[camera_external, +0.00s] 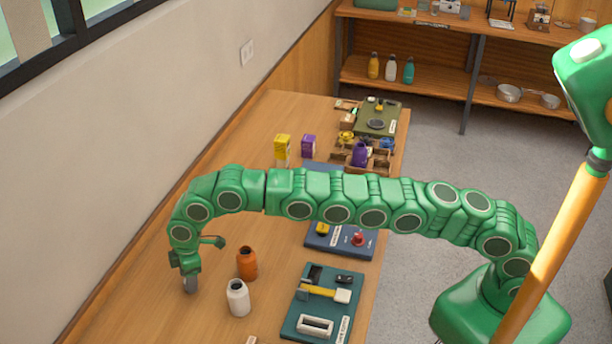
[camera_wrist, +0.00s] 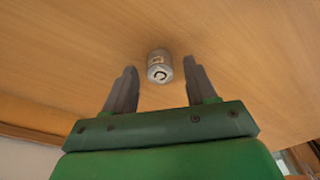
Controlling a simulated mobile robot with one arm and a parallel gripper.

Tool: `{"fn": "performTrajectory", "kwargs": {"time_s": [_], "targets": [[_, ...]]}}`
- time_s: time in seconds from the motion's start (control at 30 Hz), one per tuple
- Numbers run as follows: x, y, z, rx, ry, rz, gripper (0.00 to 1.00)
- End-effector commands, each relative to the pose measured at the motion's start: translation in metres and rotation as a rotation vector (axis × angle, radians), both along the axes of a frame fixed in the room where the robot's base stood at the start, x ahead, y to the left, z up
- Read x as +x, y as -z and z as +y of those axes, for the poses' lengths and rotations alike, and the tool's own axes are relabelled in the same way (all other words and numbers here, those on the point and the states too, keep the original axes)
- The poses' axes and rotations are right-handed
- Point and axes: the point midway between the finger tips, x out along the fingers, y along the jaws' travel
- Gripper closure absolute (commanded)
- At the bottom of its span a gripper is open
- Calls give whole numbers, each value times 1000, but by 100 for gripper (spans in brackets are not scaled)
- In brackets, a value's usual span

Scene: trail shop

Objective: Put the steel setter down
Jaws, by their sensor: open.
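The steel setter, a small grey metal cylinder (camera_external: 190,285), is at the table's left side, just below my gripper (camera_external: 187,268). It appears to stand on the wooden table (camera_external: 150,305). In the wrist view the steel setter (camera_wrist: 159,66) shows between the tips of my gripper (camera_wrist: 160,72), with its ringed end facing the camera. The two fingers are spread, with a gap on each side of it. My gripper is open and holds nothing. The external view does not show the fingers clearly.
An orange bottle (camera_external: 247,264) and a white bottle (camera_external: 238,298) stand just right of the setter. A teal tray (camera_external: 292,327) with a hammer-like tool lies further right. A blue mat (camera_external: 320,243) lies beyond, partly behind my arm. The wall (camera_external: 110,190) borders the table's left.

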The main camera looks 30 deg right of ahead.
Motion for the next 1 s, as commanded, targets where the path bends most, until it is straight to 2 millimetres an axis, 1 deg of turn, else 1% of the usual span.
{"fn": "performTrajectory", "kwargs": {"time_s": [0.03, 0.3, 0.5, 0.6, 0.73, 1.0], "targets": [[1, -9, -1, 3, 0, -3, 44], [1, -57, -8, 3, -1, -3, 44], [0, -88, -12, 4, -1, -3, 44], [1, -97, -14, 2, -1, -2, 44], [0, -104, -16, -2, 0, 0, 44], [0, -108, -17, -1, 0, -1, 44]]}}
